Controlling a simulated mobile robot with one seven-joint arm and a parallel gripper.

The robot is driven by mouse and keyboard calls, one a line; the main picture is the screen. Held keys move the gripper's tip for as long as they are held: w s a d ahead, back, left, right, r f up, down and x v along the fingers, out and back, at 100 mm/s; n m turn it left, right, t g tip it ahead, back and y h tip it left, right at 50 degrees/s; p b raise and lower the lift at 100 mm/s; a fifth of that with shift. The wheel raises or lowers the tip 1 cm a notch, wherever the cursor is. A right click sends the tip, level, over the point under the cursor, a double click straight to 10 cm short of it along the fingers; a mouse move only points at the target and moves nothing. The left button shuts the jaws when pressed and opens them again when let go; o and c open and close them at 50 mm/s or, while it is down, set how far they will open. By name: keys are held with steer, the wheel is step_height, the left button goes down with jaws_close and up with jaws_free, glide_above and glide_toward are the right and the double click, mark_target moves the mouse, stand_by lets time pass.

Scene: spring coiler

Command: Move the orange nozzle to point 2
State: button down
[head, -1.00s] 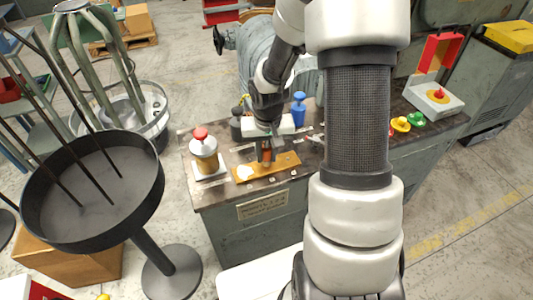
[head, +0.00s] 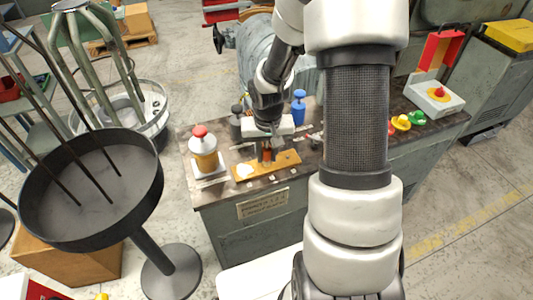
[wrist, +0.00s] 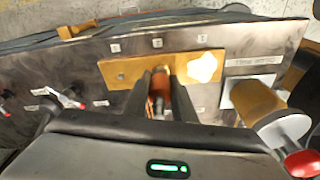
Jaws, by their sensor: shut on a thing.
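My gripper (head: 266,156) points down over the workbench and is shut on the orange nozzle (head: 267,154). In the wrist view the orange nozzle (wrist: 159,92) shows between the two dark fingers (wrist: 160,100), which hide much of it. It is over or at the near-middle of a tan plate (head: 283,161) with a white patch (head: 244,171). I cannot tell whether the nozzle touches the plate. Several small white labels lie on the bench around the plate, such as one in the wrist view (wrist: 157,42); their numbers are too small to read.
A yellow bottle with a red top (head: 203,148) stands left of the plate on a white base. A blue bottle (head: 299,107) and a dark bottle (head: 236,122) stand behind. Coloured buttons (head: 401,122) and a red-yellow switch box (head: 435,96) are at right. A dark round tray stand (head: 95,190) is at left.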

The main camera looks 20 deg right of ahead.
steer(key=shift+f, duration=0.15)
steer(key=c, duration=1.4)
jaws_free()
steer(key=r+p, duration=0.4)
steer(key=r, duration=0.6)
steer(key=s+r+p, duration=0.1)
steer(key=r+p, duration=0.4)
steer(key=r, duration=0.5)
steer(key=s+r+p, duration=0.1)
steer(key=r+p, duration=0.3)
steer(key=r, duration=0.6)
steer(key=shift+s+a+r, duration=0.1)
steer(key=shift+s+a, duration=0.15)
steer(key=shift+a, duration=0.1)
